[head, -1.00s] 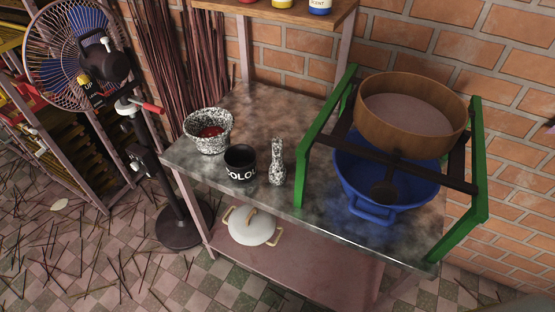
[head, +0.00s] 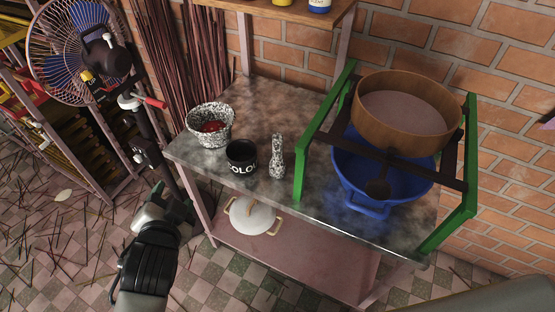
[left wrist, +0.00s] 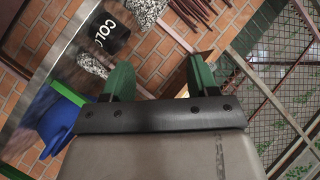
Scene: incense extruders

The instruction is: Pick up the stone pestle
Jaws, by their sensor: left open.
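The stone pestle (head: 277,160) is speckled black and white and stands upright on the metal table, right of the black cup. In the left wrist view the pestle (left wrist: 92,66) shows in part, close to the finger on the left side of the picture. The speckled stone mortar (head: 210,136), with something red inside, stands at the table's left end. My left gripper (head: 168,203) is open and empty, left of the table's front edge and apart from the pestle. Its two fingers (left wrist: 160,80) are spread in the left wrist view. My right gripper is not in view.
A black cup (head: 241,163) with white letters stands between mortar and pestle. Right of the pestle are a green frame (head: 300,165), a wooden sieve (head: 420,125) and a blue basin (head: 365,190). A white pot (head: 250,217) sits on the lower shelf. A fan (head: 75,50) stands left.

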